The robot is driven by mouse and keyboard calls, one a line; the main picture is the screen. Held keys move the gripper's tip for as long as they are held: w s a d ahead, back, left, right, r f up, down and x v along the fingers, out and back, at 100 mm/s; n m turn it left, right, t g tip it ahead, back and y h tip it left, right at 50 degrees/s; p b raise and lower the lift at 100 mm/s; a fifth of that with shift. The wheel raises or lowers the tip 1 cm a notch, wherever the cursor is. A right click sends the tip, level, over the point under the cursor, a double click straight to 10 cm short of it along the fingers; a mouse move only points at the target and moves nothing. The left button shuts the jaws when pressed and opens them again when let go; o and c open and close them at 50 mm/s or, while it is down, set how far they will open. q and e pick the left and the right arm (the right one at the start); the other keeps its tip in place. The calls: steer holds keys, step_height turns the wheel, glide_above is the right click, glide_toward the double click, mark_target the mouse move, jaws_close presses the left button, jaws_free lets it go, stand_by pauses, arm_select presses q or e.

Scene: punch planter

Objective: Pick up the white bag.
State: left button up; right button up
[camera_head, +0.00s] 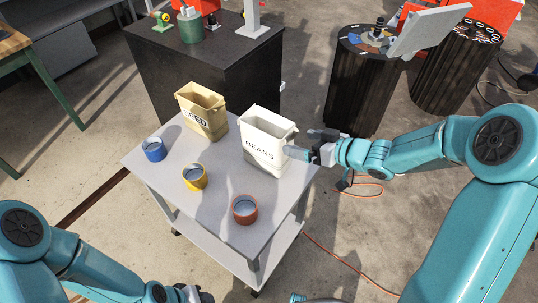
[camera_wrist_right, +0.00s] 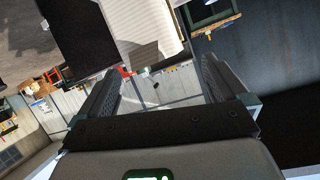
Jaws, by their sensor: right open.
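The white bag (camera_head: 262,132), marked BEANS, stands upright and open-topped on the back right of the small grey table (camera_head: 160,172). My right gripper (camera_head: 301,143) comes in from the right at the bag's right side. One finger overlaps the bag's lower right edge in the head view; whether it touches cannot be told. The right wrist view shows the two fingers spread wide (camera_wrist_right: 157,85), with nothing clearly held between them. My left gripper (camera_head: 182,293) shows only partly at the bottom edge, away from the table, and its jaws are unclear.
A tan bag (camera_head: 203,118) marked SPED stands left of the white one. A dark cabinet (camera_head: 190,80) is behind. Dark round stands (camera_head: 357,95) are at back right.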

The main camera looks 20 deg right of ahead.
mark_target(274, 122)
steer(key=s+d+r+n+y+b, duration=0.1)
steer(key=d+r+n, duration=0.2)
steer(key=d+r, duration=0.15)
steer(key=b+x, duration=0.1)
steer(key=x, duration=0.9)
steer(key=b+x, duration=0.1)
steer(key=x, duration=0.5)
steer(key=shift+s+a+f+b, duration=0.15)
steer(key=shift+s+a+b, duration=0.15)
steer(key=shift+b, duration=0.05)
steer(key=c, duration=1.3)
steer(key=shift+w, duration=0.1)
steer(key=c, duration=0.4)
steer(key=shift+r, duration=0.25)
